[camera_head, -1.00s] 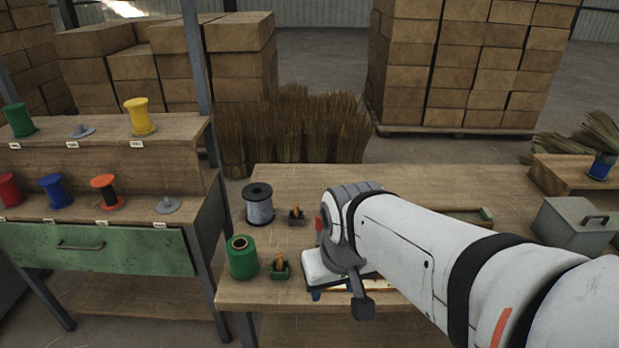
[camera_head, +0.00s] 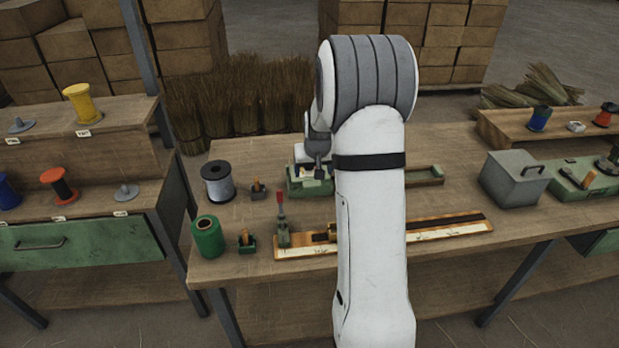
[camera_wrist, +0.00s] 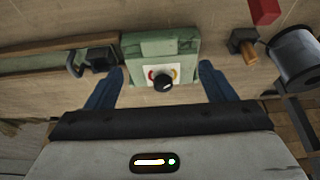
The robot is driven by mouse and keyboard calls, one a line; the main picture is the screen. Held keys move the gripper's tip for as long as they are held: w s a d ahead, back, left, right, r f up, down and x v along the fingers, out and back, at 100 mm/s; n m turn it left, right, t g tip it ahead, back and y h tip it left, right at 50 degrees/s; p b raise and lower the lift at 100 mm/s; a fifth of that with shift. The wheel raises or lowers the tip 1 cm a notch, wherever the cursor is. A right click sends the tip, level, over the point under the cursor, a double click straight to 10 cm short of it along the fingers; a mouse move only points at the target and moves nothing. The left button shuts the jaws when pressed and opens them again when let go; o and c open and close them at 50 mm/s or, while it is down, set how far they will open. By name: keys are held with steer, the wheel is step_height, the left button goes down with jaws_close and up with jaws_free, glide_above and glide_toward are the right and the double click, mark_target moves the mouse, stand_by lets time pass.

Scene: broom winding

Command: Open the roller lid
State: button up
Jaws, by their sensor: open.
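A green box (camera_head: 297,190) stands toward the back of the workbench, partly hidden by my arm in the head view. In the wrist view the green box (camera_wrist: 160,45) shows a white dial plate with red and yellow marks and a black knob (camera_wrist: 163,82). My gripper (camera_wrist: 160,84) is open, its two blue fingers spread on either side of the knob, with nothing held. I cannot tell whether the fingers touch the box. A green rail with a small dark fitting (camera_wrist: 88,62) lies beside the box. I cannot tell which part is the roller lid.
A red-handled lever (camera_head: 281,205) stands on a long wooden board (camera_head: 455,229) at the bench front. A grey spool (camera_head: 217,184) and a green spool (camera_head: 207,237) stand at left. A grey lidded box (camera_head: 515,178) is at right.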

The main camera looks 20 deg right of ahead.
mark_target(311, 184)
steer(key=p+x, duration=0.1)
steer(key=x, duration=0.7)
steer(key=shift+d, duration=0.1)
steer(key=shift+c, duration=0.5)
steer(key=c, duration=1.3)
steer(key=shift+w, duration=0.1)
steer(key=shift+r, duration=0.15)
